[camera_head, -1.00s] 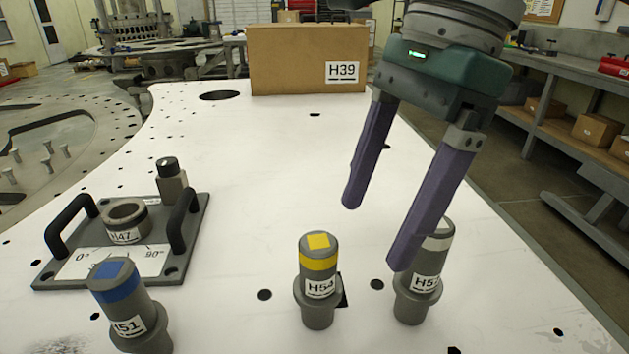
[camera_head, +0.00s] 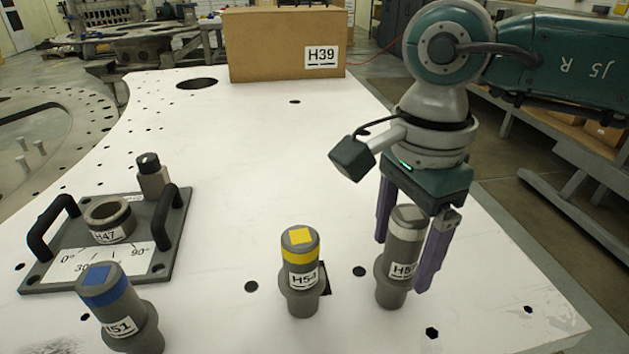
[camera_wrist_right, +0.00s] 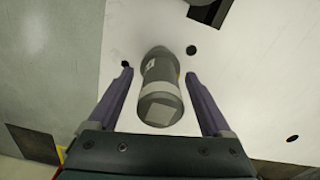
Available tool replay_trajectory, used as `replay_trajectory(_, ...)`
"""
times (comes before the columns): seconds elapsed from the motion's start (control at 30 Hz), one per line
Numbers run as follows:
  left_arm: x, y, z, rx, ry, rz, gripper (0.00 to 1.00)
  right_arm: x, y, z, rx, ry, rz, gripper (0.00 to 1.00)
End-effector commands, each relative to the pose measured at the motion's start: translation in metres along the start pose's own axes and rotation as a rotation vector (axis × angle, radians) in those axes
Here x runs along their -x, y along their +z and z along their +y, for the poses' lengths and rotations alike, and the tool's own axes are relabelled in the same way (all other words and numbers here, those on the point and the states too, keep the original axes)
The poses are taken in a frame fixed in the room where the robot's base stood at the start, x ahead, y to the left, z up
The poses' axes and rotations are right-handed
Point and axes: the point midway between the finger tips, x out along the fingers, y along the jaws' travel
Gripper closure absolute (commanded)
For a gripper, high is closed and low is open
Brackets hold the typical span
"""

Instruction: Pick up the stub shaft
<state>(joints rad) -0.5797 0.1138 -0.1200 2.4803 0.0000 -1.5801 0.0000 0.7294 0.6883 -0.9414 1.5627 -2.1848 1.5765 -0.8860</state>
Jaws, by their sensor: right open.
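Three grey stub shafts stand upright on the white table. One has a blue band and label H51 (camera_head: 118,310), one a yellow band and label H54 (camera_head: 301,273), and one a pale grey-white band (camera_head: 398,258) with a partly hidden label. My right gripper (camera_head: 402,265) is open, its purple fingers on either side of the white-banded shaft. In the right wrist view that shaft (camera_wrist_right: 160,92) lies between the open fingers (camera_wrist_right: 163,75), with gaps on both sides. My left gripper is not in view.
A grey fixture plate (camera_head: 60,283) with two black handles, a ring labelled H47 (camera_head: 110,220) and an angle scale stands at left. A cardboard box H39 (camera_head: 270,50) is at the back. The table's middle (camera_head: 250,150) is clear. Its right edge drops to the floor.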

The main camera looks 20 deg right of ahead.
Motion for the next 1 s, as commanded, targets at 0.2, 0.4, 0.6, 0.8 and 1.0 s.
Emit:
replay_trajectory(0.2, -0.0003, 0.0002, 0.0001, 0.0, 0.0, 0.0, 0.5, -0.0008, 0.0003, -0.0002, 0.0, -0.001, -0.001, 0.19)
replay_trajectory(0.4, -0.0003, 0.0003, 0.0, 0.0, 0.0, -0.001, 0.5, -0.0006, 0.0002, -0.0002, 0.0, -0.001, -0.001, 0.42)
replay_trajectory(0.6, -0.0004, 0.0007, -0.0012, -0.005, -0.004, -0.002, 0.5, -0.0004, 0.0002, -0.0002, 0.0, -0.001, -0.001, 0.64)
replay_trajectory(0.8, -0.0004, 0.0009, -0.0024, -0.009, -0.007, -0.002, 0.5, -0.0004, 0.0002, -0.0002, 0.0, -0.001, -0.001, 0.86)
replay_trajectory(1.0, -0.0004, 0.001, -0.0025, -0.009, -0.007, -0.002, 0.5, -0.0003, 0.0002, -0.0002, 0.0, -0.001, -0.001, 1.0)
